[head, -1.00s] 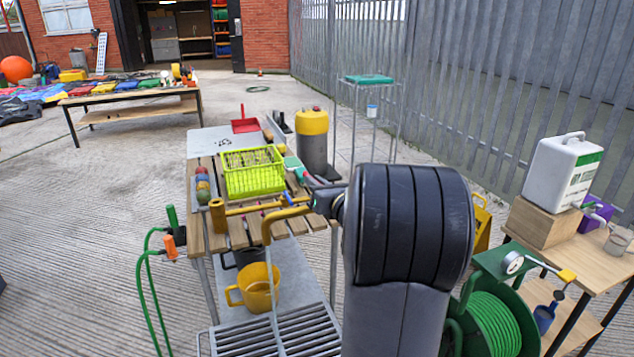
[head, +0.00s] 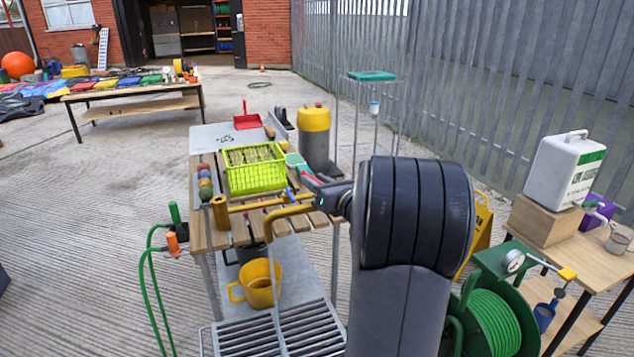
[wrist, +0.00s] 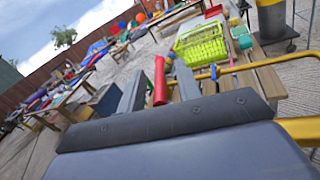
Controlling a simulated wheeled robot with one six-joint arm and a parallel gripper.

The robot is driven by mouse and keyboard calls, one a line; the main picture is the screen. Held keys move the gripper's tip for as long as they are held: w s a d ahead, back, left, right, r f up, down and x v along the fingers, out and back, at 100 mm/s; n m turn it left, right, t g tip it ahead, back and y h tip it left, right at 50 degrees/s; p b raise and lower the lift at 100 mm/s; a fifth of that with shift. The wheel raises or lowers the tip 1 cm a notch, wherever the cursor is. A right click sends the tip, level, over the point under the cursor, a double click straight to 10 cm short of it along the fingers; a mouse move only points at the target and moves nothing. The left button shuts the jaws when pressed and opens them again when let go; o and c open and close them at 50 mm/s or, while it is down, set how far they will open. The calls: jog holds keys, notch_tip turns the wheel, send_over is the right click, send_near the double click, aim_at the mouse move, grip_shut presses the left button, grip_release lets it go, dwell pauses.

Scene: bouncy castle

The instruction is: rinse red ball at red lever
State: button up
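The red lever (wrist: 160,80) shows in the wrist view as an upright red handle between the two fingers of my gripper (wrist: 160,88). The fingers are apart, and I see narrow gaps on either side of the lever. In the head view the red lever (head: 311,183) stands near the yellow pipe (head: 262,204), and my gripper is mostly hidden by my own arm. A small red ball (head: 203,167) sits at the far end of a row of coloured balls on the left edge of the slatted bench (head: 198,236), apart from my gripper.
A lime basket (head: 255,178) stands on the bench behind the pipe. A blue lever (wrist: 213,71) is beside the red one. A yellow mug (head: 262,290) stands on the lower shelf. A green hose reel (head: 492,325) and a side table (head: 560,258) are on the right.

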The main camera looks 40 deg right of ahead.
jog(key=s, duration=1)
jog(key=shift+s+d+b, duration=0.25)
jog(key=shift+s+b, duration=0.15)
jog(key=shift+b, duration=0.05)
jog(key=shift+w, duration=0.1)
jog(key=w, duration=0.7)
jog(key=w+p, duration=0.1)
jog(key=w, duration=0.2)
jog(key=shift+w+a, duration=0.25)
jog(key=shift+w, duration=0.1)
jog(key=shift+w+h, duration=0.1)
jog(key=shift+h, duration=0.2)
jog(key=shift+d+m+h, duration=0.1)
jog(key=shift+m+h, duration=0.3)
